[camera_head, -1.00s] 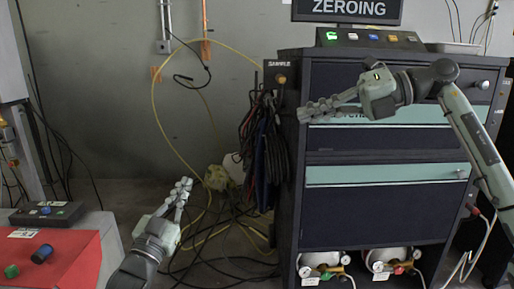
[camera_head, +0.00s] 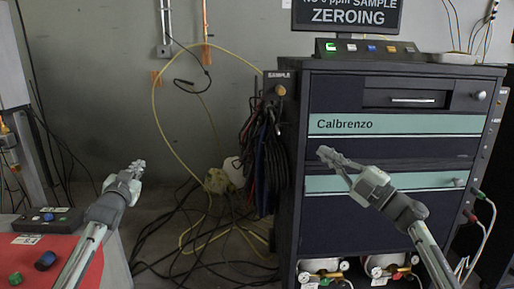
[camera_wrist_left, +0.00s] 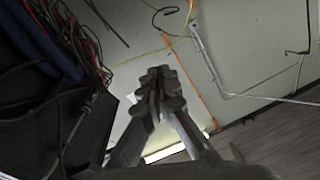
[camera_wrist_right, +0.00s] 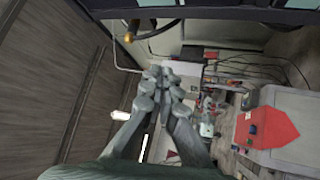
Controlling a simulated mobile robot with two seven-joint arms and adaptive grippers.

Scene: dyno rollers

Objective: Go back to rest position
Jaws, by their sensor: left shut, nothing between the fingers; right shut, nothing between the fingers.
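My left gripper (camera_head: 137,167) is shut and empty in the head view, raised in front of the grey wall, left of the cabinet. Its closed fingers also show in the left wrist view (camera_wrist_left: 160,90). My right gripper (camera_head: 327,154) is shut and empty in front of the dark Calbrenzo cabinet (camera_head: 385,150), with its fingers pointing up and left. Its closed fingers also show in the right wrist view (camera_wrist_right: 160,88). I cannot tell how far the right gripper is from the cabinet front.
A red-topped bench (camera_head: 60,260) with a small button box (camera_head: 48,219) stands at the lower left. Dark cables (camera_head: 268,160) hang on the cabinet's left side, and a yellow hose (camera_head: 155,110) loops along the wall. Gas cylinders sit low in the cabinet.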

